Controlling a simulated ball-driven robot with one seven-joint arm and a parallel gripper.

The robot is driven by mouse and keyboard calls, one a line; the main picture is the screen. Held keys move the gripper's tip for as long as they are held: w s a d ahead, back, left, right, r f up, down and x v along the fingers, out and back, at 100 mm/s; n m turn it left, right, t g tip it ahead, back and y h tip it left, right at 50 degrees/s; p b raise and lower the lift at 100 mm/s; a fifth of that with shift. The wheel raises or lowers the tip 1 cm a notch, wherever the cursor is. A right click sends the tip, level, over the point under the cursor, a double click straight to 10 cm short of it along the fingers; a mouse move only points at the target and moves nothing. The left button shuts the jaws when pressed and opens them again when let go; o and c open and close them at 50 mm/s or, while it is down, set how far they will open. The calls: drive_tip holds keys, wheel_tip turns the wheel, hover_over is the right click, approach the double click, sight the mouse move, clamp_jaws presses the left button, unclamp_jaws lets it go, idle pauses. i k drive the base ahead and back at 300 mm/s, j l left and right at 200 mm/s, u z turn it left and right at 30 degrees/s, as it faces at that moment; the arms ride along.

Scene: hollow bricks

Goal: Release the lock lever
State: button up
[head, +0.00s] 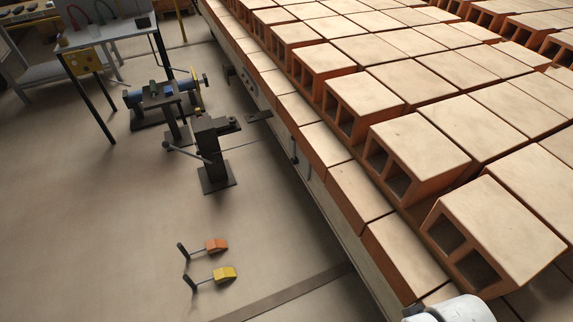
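Which part is the lock lever is not certain from this view. A dark post (212,155) stands on a square floor plate left of the brick stack. A thin lever (187,153) with a round knob sticks out from it to the left, sloping slightly up toward the knob. A small dark handle (295,148) also shows on the side of the long frame under the bricks. Two floor pedals, one orange (216,246) and one yellow (224,274), each have a short dark lever. My gripper is not in view; only a white part of my arm shows at the bottom right.
Rows of hollow bricks (388,88) fill the right side on a long frame (318,190). A blue motor-like machine (165,98) stands behind the post. A workbench (108,35) is at the upper left. The floor (90,240) at the lower left is clear.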

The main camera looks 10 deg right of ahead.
sight(295, 160)
drive_tip(key=i+j+z, duration=0.2)
drive_tip(key=i+j, duration=0.15)
drive_tip(key=i+j+z, duration=0.15)
drive_tip(key=i+j, duration=1.6)
